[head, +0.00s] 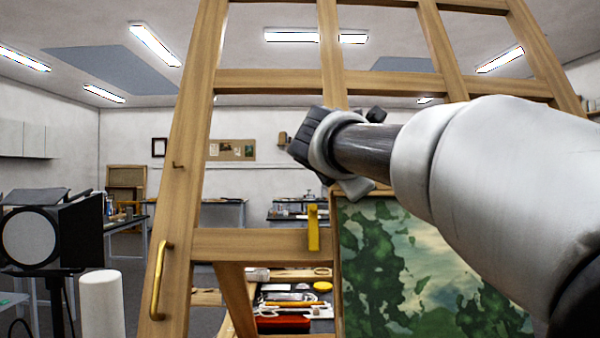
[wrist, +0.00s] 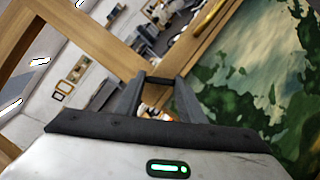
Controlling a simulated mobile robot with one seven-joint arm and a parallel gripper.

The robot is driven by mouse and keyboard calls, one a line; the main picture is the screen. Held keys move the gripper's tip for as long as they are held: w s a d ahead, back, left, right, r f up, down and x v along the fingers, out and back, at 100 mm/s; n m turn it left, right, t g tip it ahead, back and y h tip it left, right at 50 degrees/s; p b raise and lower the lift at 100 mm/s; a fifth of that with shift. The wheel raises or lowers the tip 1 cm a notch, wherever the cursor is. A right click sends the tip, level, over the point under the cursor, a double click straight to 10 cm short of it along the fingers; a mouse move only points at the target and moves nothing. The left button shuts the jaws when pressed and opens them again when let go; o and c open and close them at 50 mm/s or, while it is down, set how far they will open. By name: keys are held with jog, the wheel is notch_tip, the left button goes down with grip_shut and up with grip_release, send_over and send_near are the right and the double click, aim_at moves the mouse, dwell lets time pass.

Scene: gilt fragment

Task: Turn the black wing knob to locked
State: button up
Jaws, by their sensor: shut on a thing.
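My gripper (head: 308,142) reaches in from the right in the head view, in front of the wooden easel (head: 270,243). Its fingertips are hidden there behind the dark hand. In the wrist view, the two dark fingers of my gripper (wrist: 160,84) reach forward and close toward each other. A small dark bar spans between their tips, and I take it to be the black wing knob (wrist: 160,79). My gripper is shut on it. The knob's outline and turn angle are mostly hidden, and no locked mark is readable.
A green landscape painting (head: 420,265) stands on the easel, below my arm. A yellow latch (head: 313,228) and a brass handle (head: 160,280) are on the easel frame. A black studio lamp (head: 80,230) and a white cylinder (head: 101,303) stand at left. Tables stand behind.

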jog(key=m+g+y+p, duration=0.1)
jog(key=m+g+p, duration=0.1)
jog(key=m, duration=0.5)
jog(key=m+g+y+p, duration=0.2)
jog(key=m+p, duration=0.3)
jog(key=m, duration=0.2)
jog(key=r+m+g+y+p, duration=0.1)
jog(key=m+g+y+p, duration=0.1)
jog(key=m, duration=0.5)
jog(key=shift+w+d+p, duration=0.25)
jog(key=shift+d+p, duration=0.1)
jog(key=shift+p, duration=0.45)
jog(key=shift+y, duration=0.4)
jog(key=o, duration=1)
jog(key=shift+o, duration=0.2)
jog(key=shift+r, duration=0.1)
jog(key=v, duration=1.7)
jog(key=shift+r, duration=0.35)
